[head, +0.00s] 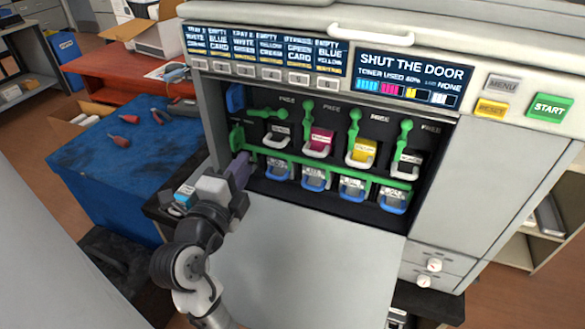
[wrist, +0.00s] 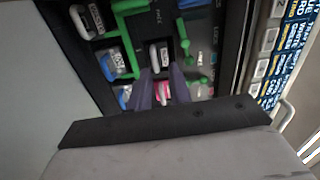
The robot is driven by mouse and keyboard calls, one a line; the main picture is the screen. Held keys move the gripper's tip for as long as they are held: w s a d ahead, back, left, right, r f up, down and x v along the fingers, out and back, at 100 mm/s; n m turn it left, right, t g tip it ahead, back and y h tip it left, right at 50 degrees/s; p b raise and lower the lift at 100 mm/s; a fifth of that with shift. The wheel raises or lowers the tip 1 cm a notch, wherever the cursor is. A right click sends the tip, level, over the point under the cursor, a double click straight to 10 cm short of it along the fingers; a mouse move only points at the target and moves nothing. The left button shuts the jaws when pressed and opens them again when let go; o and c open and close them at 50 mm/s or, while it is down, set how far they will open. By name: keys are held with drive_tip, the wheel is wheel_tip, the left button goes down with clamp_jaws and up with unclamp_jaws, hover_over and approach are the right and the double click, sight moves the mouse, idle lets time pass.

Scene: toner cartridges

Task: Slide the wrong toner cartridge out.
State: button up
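The printer (head: 435,140) stands open. Its upper row holds a dark cartridge with a white handle (head: 280,132), a magenta cartridge (head: 318,140), a yellow cartridge (head: 362,150) and a black cartridge (head: 407,165). The leftmost green lever (head: 265,113) lies sideways; the other three stand upright. My gripper (head: 241,168) is at the left of the bay, in front of the door opening. In the wrist view its two purple fingers (wrist: 163,90) are apart, with a pink cartridge face (wrist: 165,92) showing between them and a white handle (wrist: 162,55) beyond. Nothing appears held.
A green bar (head: 335,170) crosses the bay above several blue-handled containers (head: 315,178). The lowered door (head: 300,260) spans below. The display (head: 410,75) reads "SHUT THE DOOR". A blue-covered table (head: 110,160) with tools stands left.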

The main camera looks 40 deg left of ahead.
sight(272, 145)
drive_tip(key=shift+m+h, duration=0.5)
drive_tip(key=shift+m, duration=0.1)
drive_tip(key=shift+d+f+p+x, duration=0.15)
drive_tip(key=shift+d+x, duration=0.1)
drive_tip(key=shift+x, duration=1.5)
drive_tip(key=shift+d+f+p+x, duration=0.1)
drive_tip(key=shift+d+f+x, duration=0.15)
drive_tip(key=shift+x, duration=1.45)
drive_tip(key=shift+d+f+p+x, duration=0.1)
drive_tip(key=shift+d+x, duration=0.15)
drive_tip(key=shift+x, duration=1.5)
drive_tip(key=shift+w, duration=0.2)
drive_tip(key=shift+c, duration=0.3)
clamp_jaws()
drive_tip(key=shift+r, duration=0.1)
